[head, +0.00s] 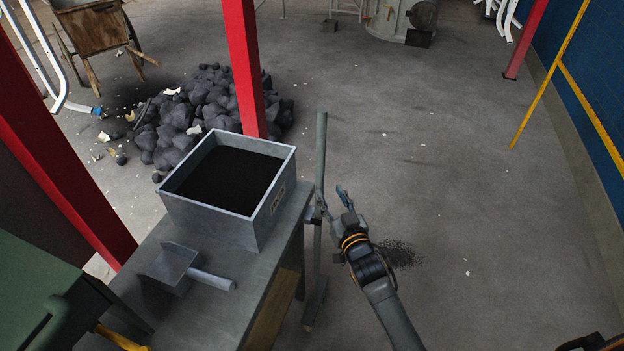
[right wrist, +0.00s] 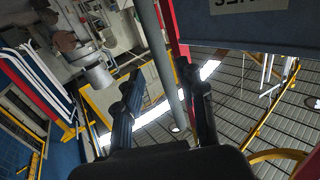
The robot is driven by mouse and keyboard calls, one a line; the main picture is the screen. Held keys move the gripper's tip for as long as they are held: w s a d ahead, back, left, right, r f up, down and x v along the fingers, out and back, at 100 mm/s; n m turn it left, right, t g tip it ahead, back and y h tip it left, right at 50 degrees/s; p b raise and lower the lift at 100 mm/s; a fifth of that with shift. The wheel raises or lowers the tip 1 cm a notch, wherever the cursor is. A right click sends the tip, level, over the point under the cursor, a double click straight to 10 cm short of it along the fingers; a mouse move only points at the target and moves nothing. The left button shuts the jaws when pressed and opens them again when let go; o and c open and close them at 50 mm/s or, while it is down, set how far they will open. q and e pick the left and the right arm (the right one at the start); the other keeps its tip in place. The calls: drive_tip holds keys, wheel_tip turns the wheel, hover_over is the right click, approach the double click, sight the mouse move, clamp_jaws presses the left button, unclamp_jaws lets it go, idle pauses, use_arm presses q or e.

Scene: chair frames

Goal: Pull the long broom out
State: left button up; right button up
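The long broom (head: 320,160) stands upright beside the right end of the grey table, its pole rising past the table's edge and its foot near the floor. My right gripper (head: 332,203) is at the pole's middle, coming from the right. In the right wrist view the two fingers (right wrist: 160,98) are spread, with the grey pole (right wrist: 163,65) running between them and a gap on each side. I see no clear grip on it. My left gripper is not in view.
The table (head: 265,277) bears a grey metal box (head: 250,229) of black powder and a scoop (head: 170,268). A red post (head: 245,70) and a coal heap (head: 200,105) are behind. The floor to the right (head: 480,190) is clear.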

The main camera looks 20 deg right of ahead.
sight(323, 169)
drive_tip(key=w+b, duration=0.1)
drive_tip(key=w+r+b, duration=0.1)
drive_tip(key=w, duration=0.1)
drive_tip(key=shift+w+d+r, duration=0.1)
drive_tip(key=shift+d, duration=0.05)
drive_tip(key=w+b, duration=0.2)
drive_tip(key=w, duration=0.3)
drive_tip(key=shift+a+b, duration=0.2)
drive_tip(key=shift+b, duration=0.15)
drive_tip(key=shift+c, duration=0.2)
drive_tip(key=c, duration=0.7)
drive_tip(key=shift+r, duration=0.25)
clamp_jaws()
use_arm(q)
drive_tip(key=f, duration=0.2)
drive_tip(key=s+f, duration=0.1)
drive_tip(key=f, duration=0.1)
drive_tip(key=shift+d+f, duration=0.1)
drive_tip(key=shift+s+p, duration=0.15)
drive_tip(key=shift+p, duration=0.2)
use_arm(e)
drive_tip(key=shift+d+t, duration=0.1)
drive_tip(key=shift+t, duration=0.2)
